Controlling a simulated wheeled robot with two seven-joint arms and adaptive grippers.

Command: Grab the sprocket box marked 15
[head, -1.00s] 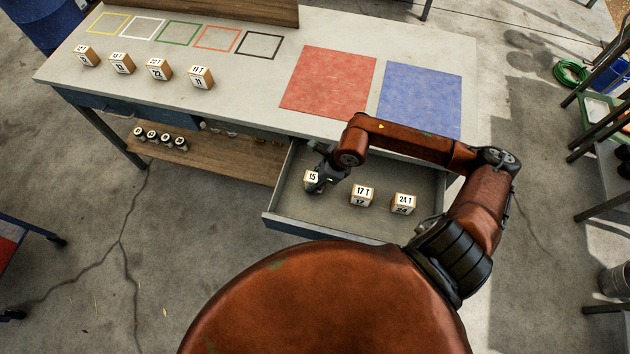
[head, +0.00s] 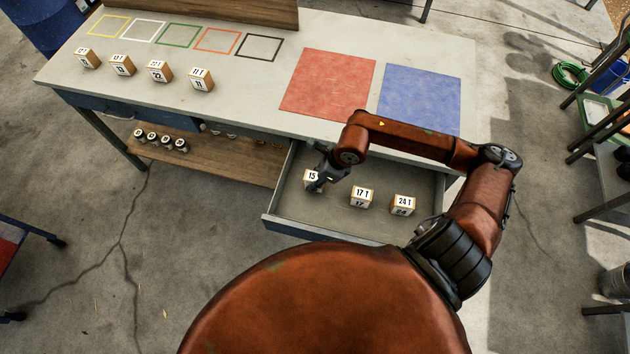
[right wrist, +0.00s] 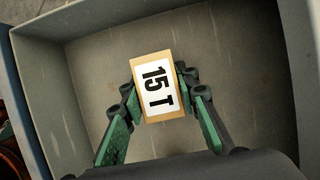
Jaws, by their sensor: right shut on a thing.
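The sprocket box marked 15 (head: 311,176) is a small tan box with a white label, at the left end of the open drawer (head: 283,222). In the right wrist view the box (right wrist: 157,88) shows "15 T" on its top. My right gripper (head: 318,182) reaches down into the drawer and is shut on this box, with one green-padded finger on each side. The right gripper also shows in the right wrist view (right wrist: 157,97). Whether the box touches the drawer floor I cannot tell. My left gripper is not in view.
Boxes marked 17 (head: 361,196) and 24 (head: 403,204) stand to the right in the same drawer. Several boxes stand on the bench top (head: 250,85), with coloured outlines, a red mat (head: 328,84) and a blue mat (head: 420,97). A lower shelf (head: 215,162) holds small jars.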

